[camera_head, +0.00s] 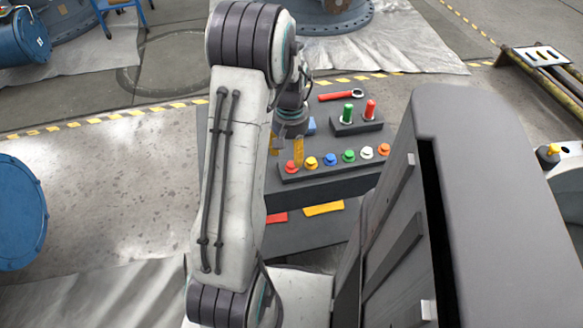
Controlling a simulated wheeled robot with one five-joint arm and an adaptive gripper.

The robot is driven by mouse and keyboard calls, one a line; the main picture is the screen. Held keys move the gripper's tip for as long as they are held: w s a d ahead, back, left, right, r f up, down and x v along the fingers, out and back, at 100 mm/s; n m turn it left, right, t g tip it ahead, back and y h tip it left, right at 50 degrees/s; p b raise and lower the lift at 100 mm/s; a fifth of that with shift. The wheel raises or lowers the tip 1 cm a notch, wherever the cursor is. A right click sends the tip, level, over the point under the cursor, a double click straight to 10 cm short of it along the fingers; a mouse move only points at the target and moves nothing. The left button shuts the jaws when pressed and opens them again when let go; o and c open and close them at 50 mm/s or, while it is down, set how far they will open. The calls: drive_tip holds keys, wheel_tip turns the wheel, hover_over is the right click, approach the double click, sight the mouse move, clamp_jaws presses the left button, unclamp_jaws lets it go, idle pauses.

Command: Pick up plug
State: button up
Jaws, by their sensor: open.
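A dark holder (335,169) on the table carries a row of several small plug-like pieces. From left to right I see a red piece (291,167), a yellow piece (311,163), a blue piece (330,159), a green piece (349,156), a white piece (367,152) and an orange piece (383,149). Behind it, a smaller block holds a taller green piece (347,112) and a taller red piece (370,109). Which is the task's plug cannot be told. My gripper (286,153) is open above the row's left end, partly hidden by my arm. I see nothing in it.
A red-handled tool (341,95) lies at the table's back. A blue item (311,125) is beside my gripper. Red (277,218) and yellow (323,208) flat pieces lie on a lower surface in front. A yellow-railed rack (549,75) stands at right.

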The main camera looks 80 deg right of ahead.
sight(292, 164)
drive_tip(key=shift+s+a+f+b, duration=0.15)
drive_tip(key=shift+f+b, duration=0.1)
drive_tip(key=shift+f, duration=1.05)
drive_tip(key=shift+s+a+f+b, duration=0.1)
drive_tip(key=shift+f+b, duration=0.1)
drive_tip(key=shift+f, duration=1.05)
drive_tip(key=c, duration=0.9)
